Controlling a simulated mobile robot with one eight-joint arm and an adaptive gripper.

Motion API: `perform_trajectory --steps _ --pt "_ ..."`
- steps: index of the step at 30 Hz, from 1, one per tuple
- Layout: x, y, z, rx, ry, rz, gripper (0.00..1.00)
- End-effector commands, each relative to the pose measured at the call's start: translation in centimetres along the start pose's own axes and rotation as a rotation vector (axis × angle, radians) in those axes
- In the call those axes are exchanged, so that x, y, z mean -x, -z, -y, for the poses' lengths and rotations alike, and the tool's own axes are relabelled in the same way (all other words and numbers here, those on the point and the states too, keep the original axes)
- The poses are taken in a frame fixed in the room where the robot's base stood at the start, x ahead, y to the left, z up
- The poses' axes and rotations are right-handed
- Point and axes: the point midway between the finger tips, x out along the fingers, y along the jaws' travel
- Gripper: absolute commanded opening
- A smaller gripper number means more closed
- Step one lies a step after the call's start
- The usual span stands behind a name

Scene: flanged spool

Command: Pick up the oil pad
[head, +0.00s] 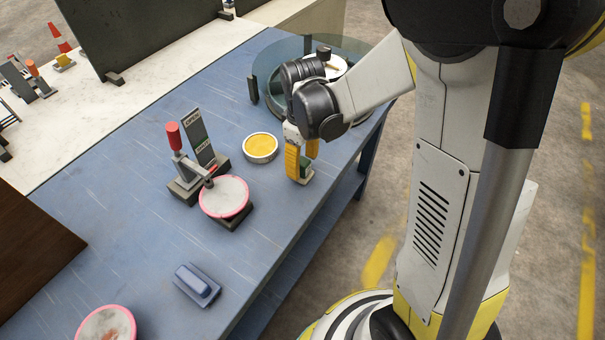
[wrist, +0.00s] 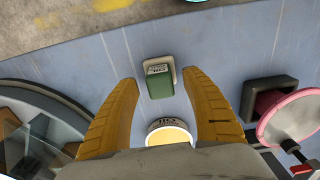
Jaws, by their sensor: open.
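A round white tin with a yellow top (head: 260,147) stands on the blue bench; in the wrist view this tin (wrist: 169,135) shows a label that seems to read OIL upside down. It is the likely oil pad. A small green block with a pale base (head: 306,170) stands near the bench edge. In the wrist view the green block (wrist: 160,83) has a white label, too small to read surely. My gripper (head: 303,165) is open, its yellow fingers pointing down at the green block. In the wrist view my gripper (wrist: 160,82) has one finger to each side of the block.
A toggle clamp with a red handle (head: 174,136) stands left of the tin, beside a pink-rimmed disc (head: 224,197). A clear round guard (head: 265,75) is behind my gripper. A blue-grey block (head: 197,285) lies at the front, with bare bench around it.

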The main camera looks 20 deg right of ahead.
Motion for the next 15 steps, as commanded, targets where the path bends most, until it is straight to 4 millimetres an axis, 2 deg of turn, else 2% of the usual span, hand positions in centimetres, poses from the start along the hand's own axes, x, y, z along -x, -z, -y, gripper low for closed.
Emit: perform_trajectory --steps 2,8,9,14,15 --pt "-1.06 -0.03 0.01 0.000 0.000 0.000 0.56" --pt "-0.96 -0.04 0.02 0.000 0.000 0.000 0.56" --pt "-0.95 -0.04 0.02 -0.001 0.000 0.000 0.51" --pt "-0.94 -0.04 0.02 -0.001 0.000 0.000 0.02" --pt "-0.95 -0.04 0.02 -0.001 0.000 0.000 0.00"
